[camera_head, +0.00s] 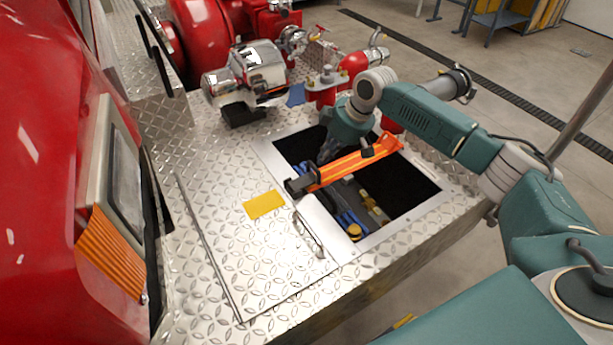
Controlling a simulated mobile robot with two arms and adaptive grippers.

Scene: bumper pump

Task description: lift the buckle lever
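An orange bar (352,164) runs across an open rectangular compartment in the metal deck. Its left end sits in a dark buckle-like block (300,185) near the compartment's left rim. A small dark knob (367,151) stands on the bar. I cannot clearly make out which part is the buckle lever. My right arm comes in from the right, and its gripper (325,155) points down just behind the bar, over the compartment. The fingers are dark, small and partly hidden by the bar, so I cannot tell their opening or any contact. My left gripper is out of view.
An open hatch lid (245,262) with a handle (308,236) and yellow label (265,205) lies left of the compartment. Blue and yellow items (354,231) lie inside. Chrome and red pump fittings (258,66) stand behind. A red body (40,180) bounds the left.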

